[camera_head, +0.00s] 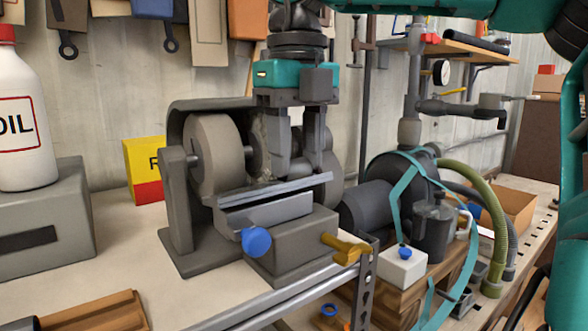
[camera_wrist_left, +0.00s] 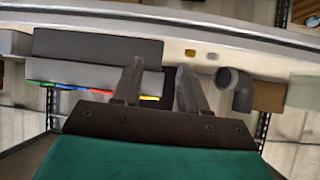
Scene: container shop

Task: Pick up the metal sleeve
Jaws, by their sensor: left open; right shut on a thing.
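My right gripper (camera_head: 300,172) points down in the head view, among the wheels of the bench grinder (camera_head: 212,160). Its two fingers stand a little apart, and it is shut on a grey rounded piece (camera_head: 297,146), seemingly the metal sleeve. The fingers and the grinder parts hide most of this piece, so its full shape does not show. I cannot tell whether it touches the grinder. My left gripper (camera_wrist_left: 160,68) shows in the left wrist view, open with nothing between its fingers. It is not clearly seen in the head view.
A white oil bottle (camera_head: 22,115) stands on a grey box (camera_head: 50,225) at the left. A yellow and red box (camera_head: 146,168) is behind the grinder. A pump with a green hose (camera_head: 492,215) and a teal strap (camera_head: 402,188) stands at the right. Bare bench (camera_head: 130,255) lies in front-left.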

